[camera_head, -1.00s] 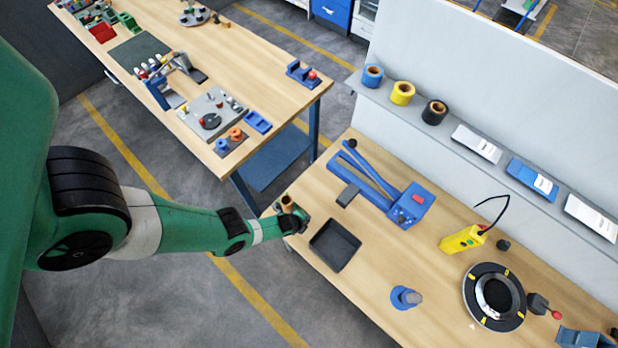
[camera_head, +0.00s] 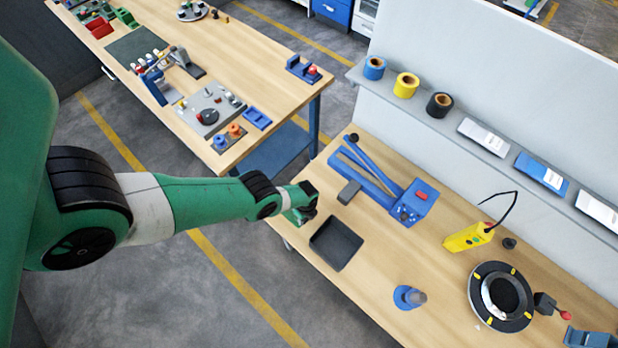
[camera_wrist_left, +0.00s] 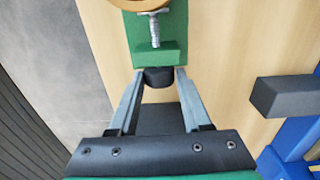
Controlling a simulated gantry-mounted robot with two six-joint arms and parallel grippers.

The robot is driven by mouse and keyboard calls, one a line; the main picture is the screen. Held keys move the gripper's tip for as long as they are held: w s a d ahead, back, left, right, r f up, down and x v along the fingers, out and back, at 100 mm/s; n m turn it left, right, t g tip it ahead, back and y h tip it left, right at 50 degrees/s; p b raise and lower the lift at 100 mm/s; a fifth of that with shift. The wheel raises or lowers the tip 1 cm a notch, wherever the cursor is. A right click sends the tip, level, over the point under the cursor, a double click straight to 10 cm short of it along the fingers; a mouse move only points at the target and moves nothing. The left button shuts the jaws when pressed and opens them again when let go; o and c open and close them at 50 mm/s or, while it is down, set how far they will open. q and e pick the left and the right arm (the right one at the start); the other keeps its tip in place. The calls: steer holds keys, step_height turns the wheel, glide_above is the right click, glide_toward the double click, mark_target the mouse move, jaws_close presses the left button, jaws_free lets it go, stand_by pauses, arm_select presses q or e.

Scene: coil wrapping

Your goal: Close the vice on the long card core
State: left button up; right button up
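The green vice (camera_wrist_left: 155,52) shows in the left wrist view, with a metal screw (camera_wrist_left: 155,28) and a black knob (camera_wrist_left: 158,79) at its near end. The card core (camera_wrist_left: 140,4) is a tan ring at the top edge, mostly cut off by the frame. My left gripper (camera_wrist_left: 160,74) is open, with one finger on each side of the black knob; whether they touch it I cannot tell. In the head view my left gripper (camera_head: 305,208) is at the bench's left end and hides the vice and core. My right gripper is not in view.
A dark tray (camera_head: 318,253) lies close to the gripper. A grey block (camera_head: 349,192) and a blue tool with long arms (camera_head: 410,203) lie behind it. A blue stand (camera_head: 404,297), a yellow device (camera_head: 465,238) and a black ring (camera_head: 486,318) are further right.

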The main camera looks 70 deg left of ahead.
arm_select(q)
steer(key=shift+o, duration=0.8)
steer(key=shift+w+a+r, duration=0.1)
steer(key=shift+w, duration=0.1)
steer(key=shift+s+r+p, duration=0.1)
steer(key=shift+s+p, duration=0.05)
steer(key=shift+p, duration=0.15)
steer(key=t+p, duration=0.1)
steer(key=t+y+p, duration=0.1)
steer(key=p, duration=0.1)
steer(key=shift+s+d+r, duration=0.15)
steer(key=shift+s+d, duration=0.15)
steer(key=shift+s, duration=0.1)
steer(key=shift+f+t+y, duration=0.25)
steer(key=shift+t+y, duration=0.25)
steer(key=shift+t, duration=0.1)
steer(key=shift+w, duration=0.1)
